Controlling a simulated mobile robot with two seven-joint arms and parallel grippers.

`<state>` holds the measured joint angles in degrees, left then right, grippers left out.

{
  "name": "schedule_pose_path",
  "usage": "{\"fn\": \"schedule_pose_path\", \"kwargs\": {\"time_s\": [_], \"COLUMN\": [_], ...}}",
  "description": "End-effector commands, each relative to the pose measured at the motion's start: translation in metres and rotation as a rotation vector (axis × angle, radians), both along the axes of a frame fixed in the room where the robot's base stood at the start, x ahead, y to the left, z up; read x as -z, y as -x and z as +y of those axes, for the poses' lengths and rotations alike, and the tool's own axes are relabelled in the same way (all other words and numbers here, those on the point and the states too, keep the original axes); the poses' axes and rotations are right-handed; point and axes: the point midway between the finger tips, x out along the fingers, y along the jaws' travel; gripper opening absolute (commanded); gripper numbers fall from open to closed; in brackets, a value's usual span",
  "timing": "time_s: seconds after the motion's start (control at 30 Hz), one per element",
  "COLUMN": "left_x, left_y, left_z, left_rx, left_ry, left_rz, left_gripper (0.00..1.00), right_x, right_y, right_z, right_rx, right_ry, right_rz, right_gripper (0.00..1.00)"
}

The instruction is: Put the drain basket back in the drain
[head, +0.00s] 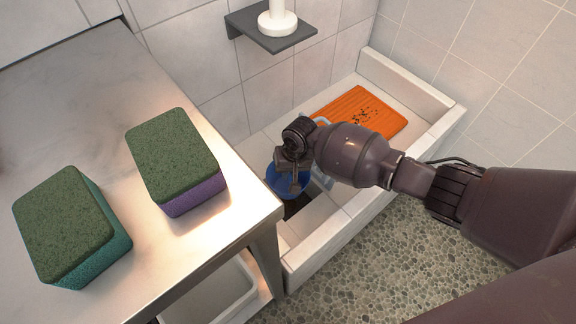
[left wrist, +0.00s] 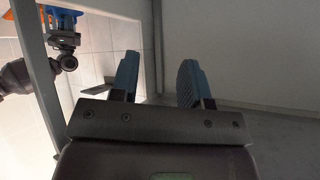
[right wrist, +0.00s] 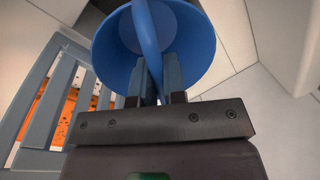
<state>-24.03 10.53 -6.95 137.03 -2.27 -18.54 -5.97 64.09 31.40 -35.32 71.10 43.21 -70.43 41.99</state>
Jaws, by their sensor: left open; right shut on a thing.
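The blue drain basket (head: 287,184) hangs in my right gripper (head: 294,168) over the tiled basin. In the right wrist view the basket (right wrist: 196,40) has a round bowl, and the right gripper (right wrist: 154,82) is shut on its upright blue handle (right wrist: 147,40). A dark opening, seemingly the drain (head: 296,206), shows just below the basket, partly hidden by it. I cannot tell whether the basket touches its rim. My left gripper (left wrist: 160,82) is open and empty; it is outside the head view. The basket also shows in the left wrist view (left wrist: 62,20).
A grey-blue slatted grate (right wrist: 45,105) lies beside the basket, partly hidden by my arm in the head view. An orange mat (head: 352,112) with dark specks lies in the basin. A steel table (head: 90,95) with two sponges (head: 175,160) stands left. The basin has a raised curb (head: 340,235).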

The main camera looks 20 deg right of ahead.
Motion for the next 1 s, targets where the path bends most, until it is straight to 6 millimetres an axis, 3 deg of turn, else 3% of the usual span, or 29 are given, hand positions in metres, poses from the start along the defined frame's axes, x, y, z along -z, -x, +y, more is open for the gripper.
{"fn": "schedule_pose_path", "kwargs": {"time_s": [1.0], "left_x": [0.009], "left_y": [0.004], "left_z": [0.007], "left_rx": [-0.042], "left_ry": [0.059], "left_rz": [-0.103], "left_gripper": [0.43], "right_x": [0.086], "right_y": [0.002], "right_z": [0.000], "right_rx": [0.000], "right_ry": [-0.001], "right_rz": [0.005], "right_gripper": [0.00]}}
